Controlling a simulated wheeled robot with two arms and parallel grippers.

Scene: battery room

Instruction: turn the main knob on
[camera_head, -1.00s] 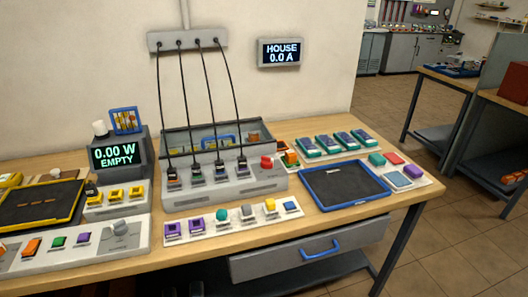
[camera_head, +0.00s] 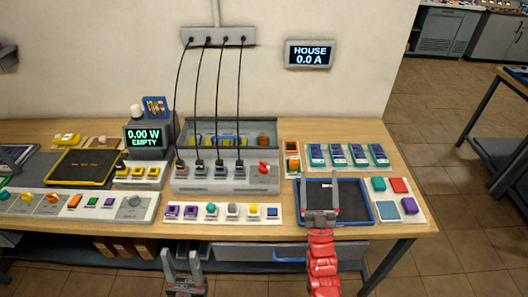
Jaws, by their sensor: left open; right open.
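A red knob (camera_head: 264,168) sits at the right end of the grey unit (camera_head: 222,186) with several plugged cables. Neither carries a readable label, so I cannot tell which is the main knob. My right gripper (camera_head: 320,185) is open and empty over the blue-rimmed tray (camera_head: 373,203), right of and nearer than the red knob. My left gripper (camera_head: 181,256) is open and empty in front of the table's front edge, apart from both knobs.
A wall display (camera_head: 310,54) reads HOUSE 0.0 A, and a table display (camera_head: 144,138) reads 0.00 W EMPTY. Black cables (camera_head: 198,95) hang from a wall strip behind the unit. A row of coloured switches (camera_head: 222,213) lies in front of it. A drawer (camera_head: 235,252) is under the tabletop.

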